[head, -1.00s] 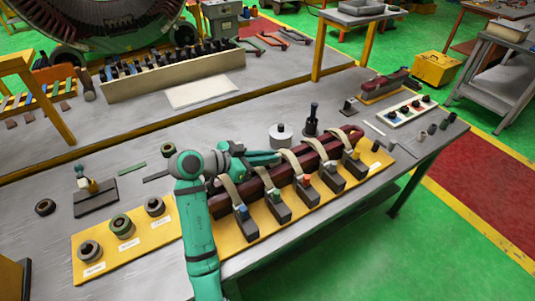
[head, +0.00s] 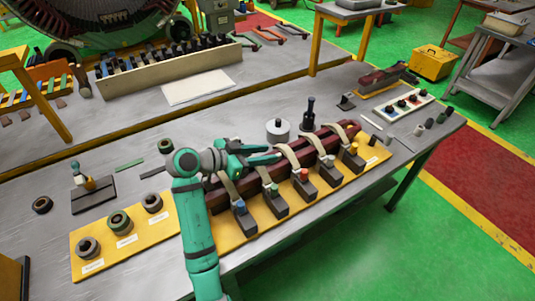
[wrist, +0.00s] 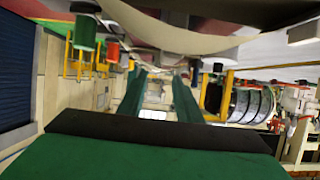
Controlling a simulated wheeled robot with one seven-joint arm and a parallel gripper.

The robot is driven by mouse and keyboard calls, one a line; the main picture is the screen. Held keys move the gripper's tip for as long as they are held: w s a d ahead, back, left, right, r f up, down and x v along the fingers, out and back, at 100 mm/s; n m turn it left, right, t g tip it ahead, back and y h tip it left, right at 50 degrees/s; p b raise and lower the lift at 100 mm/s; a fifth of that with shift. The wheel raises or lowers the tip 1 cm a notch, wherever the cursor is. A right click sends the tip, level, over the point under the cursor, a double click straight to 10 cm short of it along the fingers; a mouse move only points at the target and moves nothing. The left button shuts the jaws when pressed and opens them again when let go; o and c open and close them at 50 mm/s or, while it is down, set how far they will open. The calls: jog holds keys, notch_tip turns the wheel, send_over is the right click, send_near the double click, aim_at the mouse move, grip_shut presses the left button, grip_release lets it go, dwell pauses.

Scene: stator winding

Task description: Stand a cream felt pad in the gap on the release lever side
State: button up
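A dark red bar (head: 305,149) lies across the yellow board, with several cream straps (head: 287,154) arched over it. My gripper (head: 262,153) is above the bar's left part, beside a strap. In the wrist view its two green fingers (wrist: 158,98) are apart with nothing visible between them. A pale strap (wrist: 175,38) crosses the top of that view close up. I cannot pick out a separate cream felt pad or the gap; my arm hides part of the bar.
A white cylinder (head: 277,130) and a dark upright tool (head: 309,117) stand behind the bar. Several dark rings (head: 120,222) sit on the board's left end. A pale sheet (head: 200,87) lies on the far bench. The grey bench top left of the arm has free room.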

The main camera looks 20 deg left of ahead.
jog(key=v, duration=1.1)
